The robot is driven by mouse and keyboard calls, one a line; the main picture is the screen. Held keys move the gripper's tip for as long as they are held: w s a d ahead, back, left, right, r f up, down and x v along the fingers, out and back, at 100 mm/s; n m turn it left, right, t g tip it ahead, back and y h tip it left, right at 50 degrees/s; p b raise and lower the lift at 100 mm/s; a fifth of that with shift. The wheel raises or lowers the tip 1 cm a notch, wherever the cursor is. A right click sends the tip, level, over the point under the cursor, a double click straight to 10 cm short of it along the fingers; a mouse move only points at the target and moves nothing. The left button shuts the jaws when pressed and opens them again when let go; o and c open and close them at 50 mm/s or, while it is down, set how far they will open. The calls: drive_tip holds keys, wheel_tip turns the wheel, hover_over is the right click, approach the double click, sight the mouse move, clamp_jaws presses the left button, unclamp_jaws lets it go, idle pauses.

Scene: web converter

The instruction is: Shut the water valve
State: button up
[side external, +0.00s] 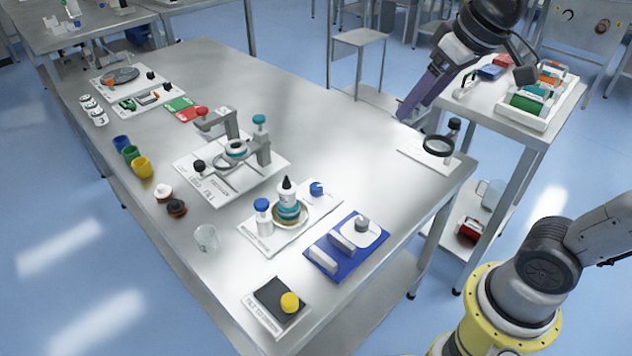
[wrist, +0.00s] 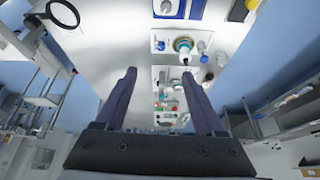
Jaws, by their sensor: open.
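No part is clearly readable as the water valve. A fill station on a white plate (side external: 212,193) stands mid-table, with a grey frame, an upright teal knob (side external: 260,120) and a black knob (side external: 199,167). Another white plate holds a blue handle-like part (side external: 316,188), a dropper bottle (side external: 287,192) and a blue-capped bottle (side external: 263,211); the blue part also shows in the wrist view (wrist: 160,45). My gripper (side external: 403,114) is over the table's right edge, away from both plates. In the wrist view its purple fingers (wrist: 159,73) are apart, with nothing between them.
A magnifier stand (side external: 438,147) is close below and right of my gripper. Coloured cups (side external: 141,167) line the left side. The table's back middle is clear.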

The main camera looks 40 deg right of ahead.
drive_tip(key=w+f+g, duration=0.1)
drive_tip(key=w+g, duration=0.1)
drive_tip(key=w, duration=0.8)
drive_tip(key=g, duration=0.3)
hover_over(316, 185)
wheel_tip(316, 185, down, 16)
wheel_tip(316, 185, down, 14)
drive_tip(key=shift+f, duration=0.15)
clamp_jaws()
